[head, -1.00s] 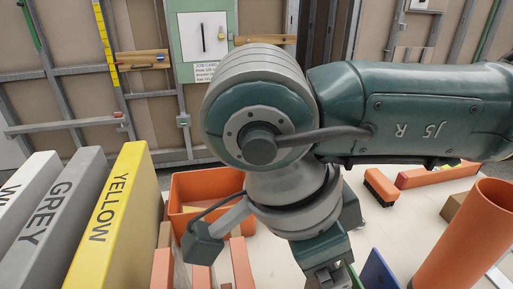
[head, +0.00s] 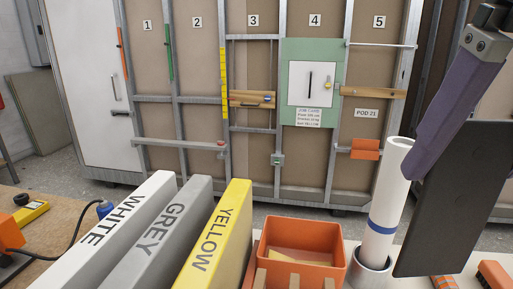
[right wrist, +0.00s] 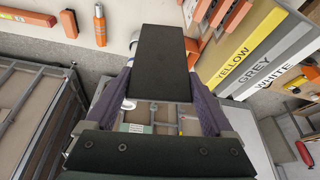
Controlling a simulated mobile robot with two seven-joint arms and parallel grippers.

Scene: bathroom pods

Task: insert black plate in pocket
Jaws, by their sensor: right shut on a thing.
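The black plate (head: 450,205) is a flat dark rectangle, tilted, at the right of the head view. My right gripper (head: 425,165) is shut on it, with a purple finger against the plate's upper left edge. In the right wrist view the plate (right wrist: 163,60) extends out between the two purple fingers of the gripper (right wrist: 160,88). On the pod wall, a green panel (head: 297,55) in bay 4 carries a white square (head: 298,83) with a dark upright slot-like mark. I cannot tell for sure which opening is the pocket. My left gripper is not in view.
WHITE (head: 125,215), GREY (head: 165,235) and YELLOW (head: 225,225) boards stand upright at the front. An orange bin (head: 325,262) and a white tube (head: 385,205) with a blue band stand right of them. The pod wall is beyond the worktop.

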